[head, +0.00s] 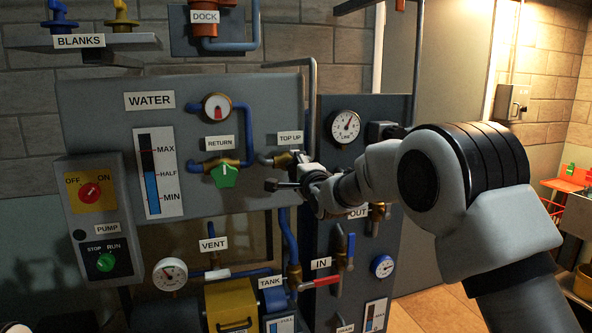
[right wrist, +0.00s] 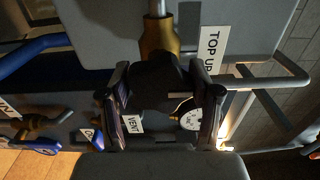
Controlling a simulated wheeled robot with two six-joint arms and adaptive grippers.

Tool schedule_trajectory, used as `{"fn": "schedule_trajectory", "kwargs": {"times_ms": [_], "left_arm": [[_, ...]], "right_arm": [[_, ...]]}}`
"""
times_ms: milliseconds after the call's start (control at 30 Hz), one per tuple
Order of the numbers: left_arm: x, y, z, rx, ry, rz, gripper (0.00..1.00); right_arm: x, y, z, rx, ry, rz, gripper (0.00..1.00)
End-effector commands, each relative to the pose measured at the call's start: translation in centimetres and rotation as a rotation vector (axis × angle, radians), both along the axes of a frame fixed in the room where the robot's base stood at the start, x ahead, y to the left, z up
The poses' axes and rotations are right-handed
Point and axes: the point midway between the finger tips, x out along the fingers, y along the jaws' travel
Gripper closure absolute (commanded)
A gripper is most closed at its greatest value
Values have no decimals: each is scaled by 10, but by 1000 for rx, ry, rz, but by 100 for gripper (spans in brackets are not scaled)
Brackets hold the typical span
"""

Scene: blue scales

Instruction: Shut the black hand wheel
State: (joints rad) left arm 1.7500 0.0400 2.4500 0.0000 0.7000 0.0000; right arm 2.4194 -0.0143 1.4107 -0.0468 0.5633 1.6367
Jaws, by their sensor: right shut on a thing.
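The black hand wheel (right wrist: 158,80) sits on the brass TOP UP valve (right wrist: 158,38), as the right wrist view shows. My right gripper (right wrist: 160,92) is shut on the wheel, with one finger on each side of it. In the head view my right gripper (head: 297,180) is at the TOP UP valve (head: 283,159) on the grey WATER panel (head: 270,105) and hides most of the wheel. How far the wheel is turned I cannot tell. My left gripper is not clearly in view.
A green RETURN knob (head: 225,176) is just left of my right gripper. A LINE gauge (head: 343,126) is to the right. Below are a blue lever (head: 351,250) and a red IN lever (head: 320,282). A grey pipe (head: 312,100) runs above the gripper.

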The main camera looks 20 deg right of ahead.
Motion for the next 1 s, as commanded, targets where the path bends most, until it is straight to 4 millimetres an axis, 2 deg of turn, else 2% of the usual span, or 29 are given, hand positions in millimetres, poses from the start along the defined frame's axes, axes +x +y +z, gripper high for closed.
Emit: {"fn": "schedule_trajectory", "kwargs": {"times_ms": [233, 267, 300, 333, 733, 867, 1000], "left_arm": [[0, 0, 0, 0, 0, 0, 12], [0, 0, 0, 0, 0, 0, 12], [0, 0, 0, 0, 0, 0, 12], [0, 0, 0, 0, 0, 0, 12], [0, 0, 0, 0, 0, 0, 12], [0, 0, 0, 0, 0, 0, 12], [0, 0, 0, 0, 0, 0, 12]], "right_arm": [[0, -1, 0, 3, -1, -1, 72], [0, -1, 0, 3, -1, -1, 30], [0, -1, 0, 3, -1, -1, 16], [0, -1, 0, 2, 0, -1, 12], [-6, 0, 0, 0, 0, 0, 12], [-27, -1, 0, 0, 1, -1, 12], [-65, -3, 0, 0, 2, -1, 12]]}}
